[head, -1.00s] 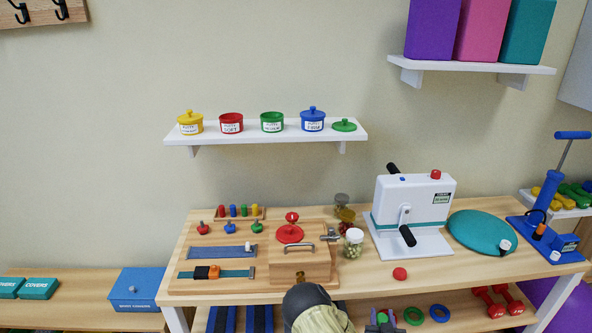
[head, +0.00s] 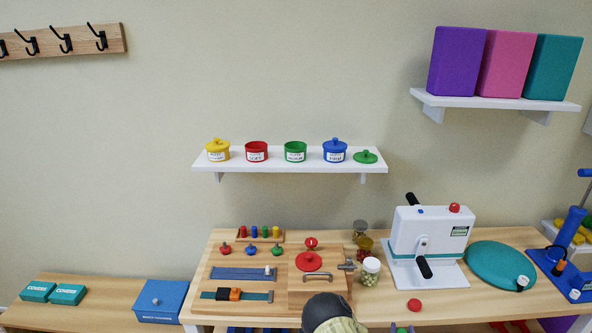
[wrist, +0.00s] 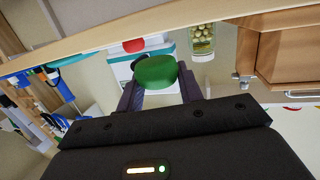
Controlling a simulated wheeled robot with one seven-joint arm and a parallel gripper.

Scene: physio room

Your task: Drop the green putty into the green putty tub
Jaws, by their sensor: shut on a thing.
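The green putty (wrist: 156,74) is a rounded lump between the two dark fingers of my gripper (wrist: 162,88) in the wrist view. My gripper is shut on it. In the head view only a small part of the putty (head: 402,329) shows at the bottom edge, below the wall shelf and in front of the table. The green putty tub (head: 295,153) stands upright on the white wall shelf, without a lid on it, between the red and blue tubs. Its inside is mostly hidden. A green lid (head: 366,157) lies at the shelf's right end.
The white shelf (head: 208,164) also holds a lidded yellow tub (head: 217,150), an open red tub (head: 256,152) and a lidded blue tub (head: 335,150). Wall above the tubs is clear.

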